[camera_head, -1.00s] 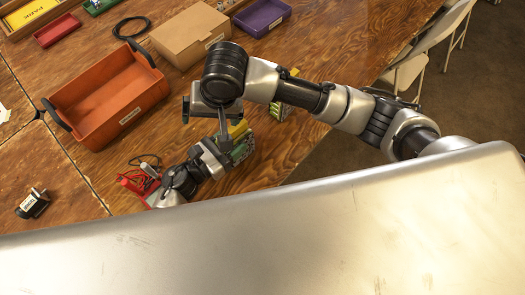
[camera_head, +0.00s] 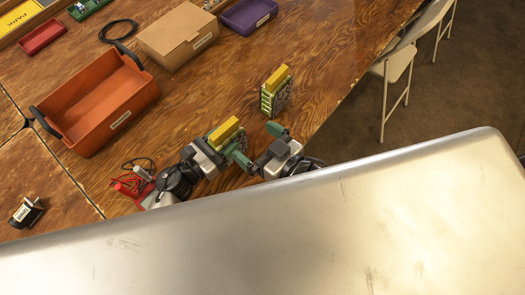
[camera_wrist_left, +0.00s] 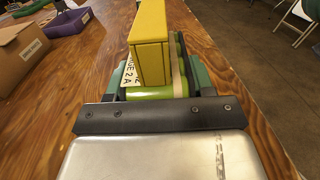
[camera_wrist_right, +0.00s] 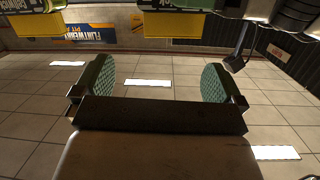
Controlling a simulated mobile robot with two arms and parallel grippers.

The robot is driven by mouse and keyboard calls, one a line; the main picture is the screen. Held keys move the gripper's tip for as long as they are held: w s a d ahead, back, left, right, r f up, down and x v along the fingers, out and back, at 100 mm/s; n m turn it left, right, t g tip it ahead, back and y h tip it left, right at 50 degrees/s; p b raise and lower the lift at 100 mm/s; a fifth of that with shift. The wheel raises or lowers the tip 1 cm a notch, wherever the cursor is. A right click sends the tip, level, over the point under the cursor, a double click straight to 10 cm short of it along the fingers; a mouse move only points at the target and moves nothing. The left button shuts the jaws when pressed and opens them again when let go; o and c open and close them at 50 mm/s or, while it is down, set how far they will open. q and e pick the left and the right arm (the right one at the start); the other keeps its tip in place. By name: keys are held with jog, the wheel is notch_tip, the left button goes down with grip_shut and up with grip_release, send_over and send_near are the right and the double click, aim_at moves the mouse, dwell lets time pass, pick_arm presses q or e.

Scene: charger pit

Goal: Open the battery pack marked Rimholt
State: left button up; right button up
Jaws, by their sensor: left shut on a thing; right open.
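A battery pack with a yellow block on top and a green body (camera_head: 226,132) is held in my left gripper (camera_head: 222,147). In the left wrist view its yellow block (camera_wrist_left: 148,45) stands upright between the green fingers, above a partly hidden white label. A second similar pack (camera_head: 277,92) stands apart on the table, farther back. My right gripper (camera_head: 259,146) is open and empty, just right of the held pack. The right wrist view shows its green fingers spread (camera_wrist_right: 158,82), with yellow pack parts at the top edge. I cannot read the name Rimholt on either pack.
An orange bin (camera_head: 85,118), a cardboard box (camera_head: 178,40) and a purple tray (camera_head: 248,16) stand behind. A red object with cables (camera_head: 130,186) lies beside my left arm, a small black device (camera_head: 27,212) farther left. The table's right edge is close; chairs (camera_head: 395,75) stand beyond.

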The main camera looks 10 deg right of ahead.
aim_at(224, 128)
jog(key=shift+n+y, duration=0.4)
jog(key=shift+n, duration=0.3)
jog(key=x, duration=0.6)
jog(key=s+a+x, duration=0.1)
jog(key=x, duration=0.2)
jog(key=shift+w+a+f, duration=0.25)
jog(key=shift+w+f, duration=0.1)
jog(key=shift+f, duration=0.05)
jog(key=c, duration=0.8)
jog(key=shift+r, duration=0.3)
jog(key=shift+r, duration=0.85)
